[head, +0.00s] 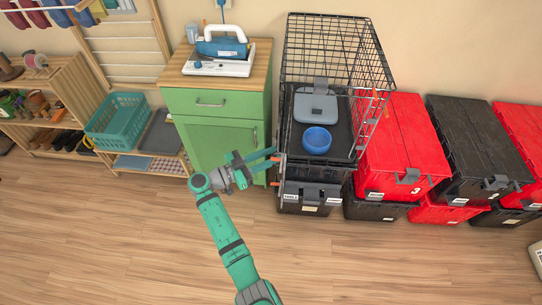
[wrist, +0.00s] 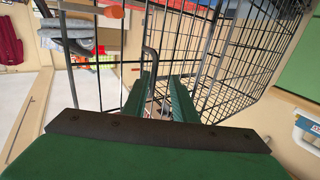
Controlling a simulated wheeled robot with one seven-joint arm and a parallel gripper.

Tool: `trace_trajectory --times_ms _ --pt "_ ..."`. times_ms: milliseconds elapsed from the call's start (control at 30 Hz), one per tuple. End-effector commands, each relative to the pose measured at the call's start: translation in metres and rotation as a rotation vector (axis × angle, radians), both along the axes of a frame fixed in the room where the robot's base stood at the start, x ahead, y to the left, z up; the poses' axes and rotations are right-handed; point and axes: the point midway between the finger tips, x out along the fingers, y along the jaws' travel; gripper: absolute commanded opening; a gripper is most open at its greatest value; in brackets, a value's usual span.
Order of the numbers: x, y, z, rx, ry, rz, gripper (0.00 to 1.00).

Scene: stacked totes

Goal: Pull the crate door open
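The black wire crate (head: 335,45) stands on a dark tote, with a blue bowl (head: 317,140) and a grey item (head: 316,104) inside. In the wrist view, its wire panels (wrist: 245,60) fill the middle and meet at an angle. Wire with orange fittings (head: 375,98) shows at its right front; I cannot tell how far the door stands open. My gripper (head: 274,155) is at the crate's lower left front edge. In the wrist view, its green fingers (wrist: 160,80) are apart, with a curved dark bar (wrist: 149,58) by the left finger. I cannot tell if they touch.
A green cabinet (head: 215,132) with an iron (head: 221,42) on top stands left of the crate. Red and black totes (head: 395,135) are stacked to the right. A shelf with a teal basket (head: 117,118) is at far left. The wooden floor in front is clear.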

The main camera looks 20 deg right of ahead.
Motion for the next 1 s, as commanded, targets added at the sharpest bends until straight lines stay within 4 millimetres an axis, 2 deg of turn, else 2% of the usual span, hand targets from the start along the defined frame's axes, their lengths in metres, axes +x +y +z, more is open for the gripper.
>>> trace_trajectory --times_ms 267,367,700,833,1000 --pt "-0.001 0.007 -0.001 0.001 0.001 0.003 0.25" --pt "-0.003 0.018 -0.001 0.001 0.001 0.005 0.25" --pt "-0.014 0.080 0.000 0.000 0.000 0.005 0.25" --pt "-0.017 0.096 0.000 0.000 0.000 0.003 0.25" --pt "-0.020 0.106 -0.001 0.000 0.000 0.001 0.25"
